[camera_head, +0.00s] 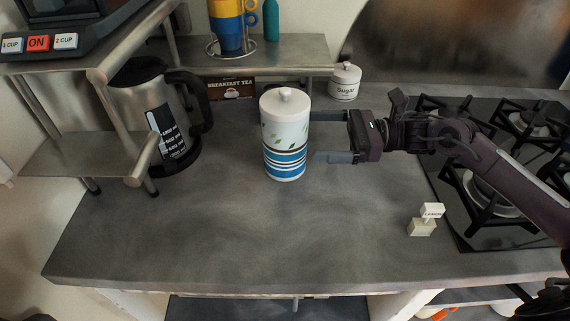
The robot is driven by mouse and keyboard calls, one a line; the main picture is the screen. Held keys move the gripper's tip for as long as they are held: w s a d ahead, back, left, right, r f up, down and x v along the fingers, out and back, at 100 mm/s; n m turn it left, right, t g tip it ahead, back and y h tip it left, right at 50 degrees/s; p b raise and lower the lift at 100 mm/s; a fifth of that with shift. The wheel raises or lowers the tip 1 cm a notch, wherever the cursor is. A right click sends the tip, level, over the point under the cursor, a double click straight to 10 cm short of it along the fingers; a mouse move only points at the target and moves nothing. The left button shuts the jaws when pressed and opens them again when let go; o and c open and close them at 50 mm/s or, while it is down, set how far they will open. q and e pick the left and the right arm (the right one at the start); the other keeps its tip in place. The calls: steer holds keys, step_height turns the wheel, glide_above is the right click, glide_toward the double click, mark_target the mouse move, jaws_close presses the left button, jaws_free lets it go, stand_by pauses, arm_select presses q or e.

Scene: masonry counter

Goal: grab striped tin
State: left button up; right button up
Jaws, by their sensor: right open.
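The striped tin (284,135) stands upright on the grey counter in the head view. It is white with green leaves near the top, blue and dark bands lower down, and a pale knobbed lid. My right gripper (322,136) reaches in from the right at the tin's height. Its jaws are open and point left toward the tin. The near finger's tip is just right of the tin's lower side. The far finger runs toward the tin's upper right, and its tip seems partly hidden behind the tin. I cannot tell whether either finger touches it. My left gripper is not in view.
A steel kettle (155,110) stands at the left by a metal shelf (95,147). A breakfast tea box (231,88) and a sugar jar (345,82) are behind the tin. A gas hob (470,215) and small white blocks (422,227) are at right. The front counter is clear.

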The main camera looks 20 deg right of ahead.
mark_target(303, 135)
steer(key=shift+f, duration=0.7)
steer(key=shift+w+a+r, duration=0.1)
steer(key=shift+a, duration=0.05)
steer(key=p+x, duration=0.1)
steer(key=x, duration=0.1)
steer(key=r+x, duration=0.1)
steer(key=x, duration=0.1)
steer(key=shift+p, duration=0.4)
steer(key=p+x, duration=0.1)
steer(key=x, duration=0.2)
steer(key=shift+w+a+f, duration=0.1)
steer(key=shift+a+f, duration=0.1)
steer(key=shift+a, duration=0.05)
steer(key=c, duration=0.9)
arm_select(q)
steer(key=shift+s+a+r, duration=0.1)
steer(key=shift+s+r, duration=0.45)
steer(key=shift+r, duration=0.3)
arm_select(e)
steer(key=shift+c, duration=0.7)
